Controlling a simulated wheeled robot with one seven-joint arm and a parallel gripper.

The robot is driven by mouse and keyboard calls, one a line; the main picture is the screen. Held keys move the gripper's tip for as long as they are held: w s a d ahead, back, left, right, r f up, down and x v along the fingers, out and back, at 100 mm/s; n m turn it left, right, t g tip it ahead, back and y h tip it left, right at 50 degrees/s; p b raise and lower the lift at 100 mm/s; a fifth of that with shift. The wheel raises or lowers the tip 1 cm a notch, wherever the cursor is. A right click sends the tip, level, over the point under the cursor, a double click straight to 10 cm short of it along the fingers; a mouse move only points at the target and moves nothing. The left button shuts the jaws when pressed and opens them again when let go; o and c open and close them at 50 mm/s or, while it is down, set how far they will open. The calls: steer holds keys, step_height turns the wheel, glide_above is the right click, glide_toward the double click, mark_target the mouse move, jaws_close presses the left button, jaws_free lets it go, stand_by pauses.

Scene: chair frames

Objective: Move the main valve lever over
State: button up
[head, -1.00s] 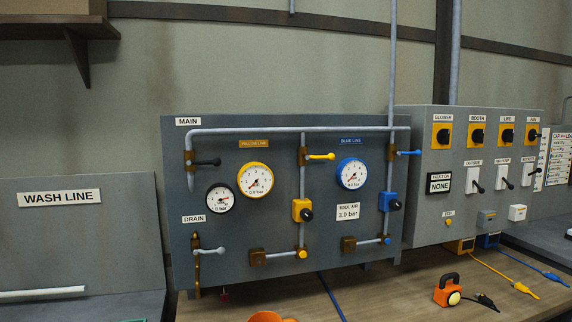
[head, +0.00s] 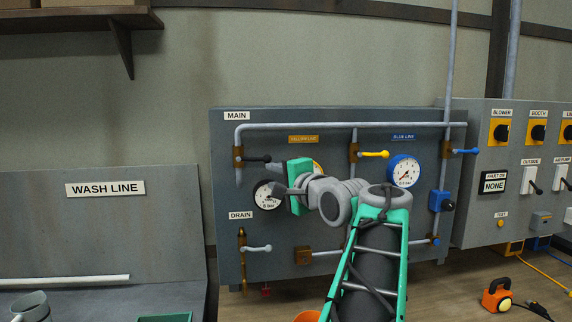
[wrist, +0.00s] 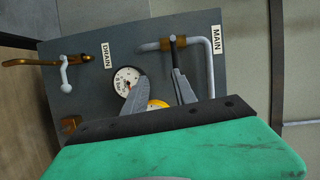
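The main valve (head: 238,158) is a brass body on the vertical pipe below the MAIN sign. Its black lever (head: 258,158) points right, about level. My gripper (head: 273,177) is just right of and slightly below the lever's end, in front of the panel. In the wrist view its two fingers (wrist: 158,78) are spread apart with nothing between them. There the brass valve (wrist: 172,41) is beyond the fingertips, and the lever lines up with the right finger. I cannot tell whether they touch.
The white gauge (head: 268,195) is just below my gripper, and the drain lever (head: 257,248) lower left. Yellow (head: 374,154) and blue (head: 466,151) levers are to the right. Clear wall lies left of the panel.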

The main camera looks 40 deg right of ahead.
steer(key=shift+m+t, duration=0.4)
steer(key=shift+m, duration=0.1)
steer(key=w+d+r+p, duration=0.1)
steer(key=w, duration=0.1)
steer(key=w+d+r+p, duration=0.1)
steer(key=w, duration=0.1)
steer(key=w+d+p, duration=0.1)
steer(key=w, duration=0.1)
steer(key=shift+d+r, duration=0.3)
steer(key=shift+r, duration=0.1)
steer(key=shift+f, duration=0.1)
jaws_close()
step_height(320, 180, up, 6)
steer(key=n+g+h, duration=0.1)
steer(key=n+g, duration=0.2)
steer(key=n, duration=0.5)
glide_above(269, 160)
steer(key=a, duration=0.2)
steer(key=w+a+r+n+g+h, duration=0.2)
steer(key=w+a+n+g+h, duration=0.1)
steer(key=w+a+n, duration=0.1)
steer(key=shift+a+n, duration=0.6)
steer(key=shift+n, duration=0.6)
steer(key=shift+c, duration=0.6)
jaws_free()
steer(key=shift+r, duration=0.1)
steer(key=shift+o, duration=0.7)
steer(key=shift+w+a, duration=0.15)
steer(key=o, duration=0.3)
